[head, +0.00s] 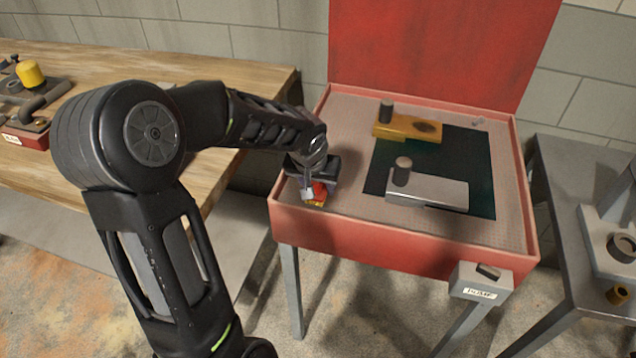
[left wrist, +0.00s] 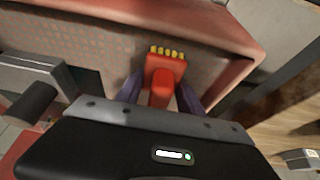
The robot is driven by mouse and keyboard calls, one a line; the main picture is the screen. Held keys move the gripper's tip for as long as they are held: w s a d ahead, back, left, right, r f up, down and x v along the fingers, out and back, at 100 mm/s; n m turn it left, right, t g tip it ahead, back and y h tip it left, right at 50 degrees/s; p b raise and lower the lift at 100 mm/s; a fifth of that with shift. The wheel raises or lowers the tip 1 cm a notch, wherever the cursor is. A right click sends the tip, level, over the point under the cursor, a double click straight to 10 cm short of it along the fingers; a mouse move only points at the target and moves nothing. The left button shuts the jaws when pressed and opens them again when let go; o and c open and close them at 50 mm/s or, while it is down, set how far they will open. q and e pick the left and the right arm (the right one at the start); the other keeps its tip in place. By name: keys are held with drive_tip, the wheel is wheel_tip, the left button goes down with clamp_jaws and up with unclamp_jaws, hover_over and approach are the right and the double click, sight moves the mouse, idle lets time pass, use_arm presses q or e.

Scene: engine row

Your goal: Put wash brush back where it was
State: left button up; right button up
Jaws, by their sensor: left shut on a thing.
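The wash brush (left wrist: 165,68) is red with a row of yellow bristles at its far end in the left wrist view. In the head view its red and yellow part (head: 316,196) shows at the front left corner of the red wash basin (head: 390,240). My left gripper (head: 312,190) is shut on the brush, inside the basin's left edge; its two fingers flank the brush in the left wrist view (left wrist: 163,95). I cannot tell whether the bristles touch the basin floor. My right gripper is not in view.
In the basin, a yellow block (head: 408,127) and a grey block (head: 440,190), each with a dark knob, lie on or beside a dark green mat (head: 478,160). A switch box (head: 482,280) hangs at the front. A wooden bench (head: 250,85) stands left, a grey table (head: 570,180) right.

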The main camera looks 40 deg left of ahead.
use_arm(q)
drive_tip(key=shift+f, duration=0.15)
drive_tip(key=o, duration=1.3)
drive_tip(key=shift+r, duration=0.3)
drive_tip(key=v, duration=1.2)
drive_tip(key=shift+d, duration=0.1)
drive_tip(key=shift+f, duration=0.1)
